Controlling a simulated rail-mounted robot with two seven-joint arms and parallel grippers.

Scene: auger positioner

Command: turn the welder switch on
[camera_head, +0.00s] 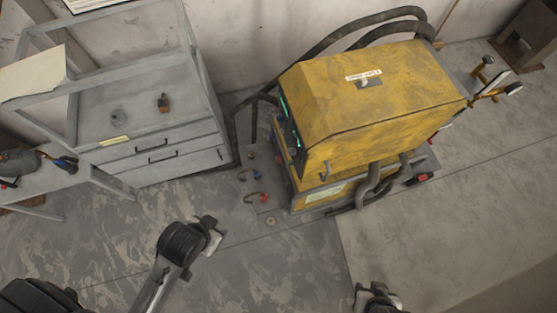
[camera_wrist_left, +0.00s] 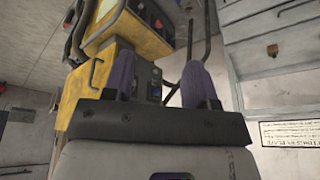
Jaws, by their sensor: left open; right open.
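The yellow welder (camera_head: 375,85) stands right of centre in the head view. Its front panel (camera_head: 290,125) faces left, is seen edge-on and shows a green glow; I cannot make out the switch there. In the left wrist view, part of the yellow welder (camera_wrist_left: 80,100) is at the left, and a dark panel with small controls (camera_wrist_left: 152,85) shows between the fingers. My left gripper (camera_wrist_left: 158,80) is open and empty, apart from the welder; in the head view its wrist is left of and below the welder. My right gripper (camera_head: 376,293) is open at the bottom edge, below the welder.
A grey drawer cabinet (camera_head: 165,150) stands left of the welder, with a frame above it. Small red-tipped connectors (camera_head: 262,198) lie in front of the welder. Thick hoses (camera_head: 370,185) run along its side.

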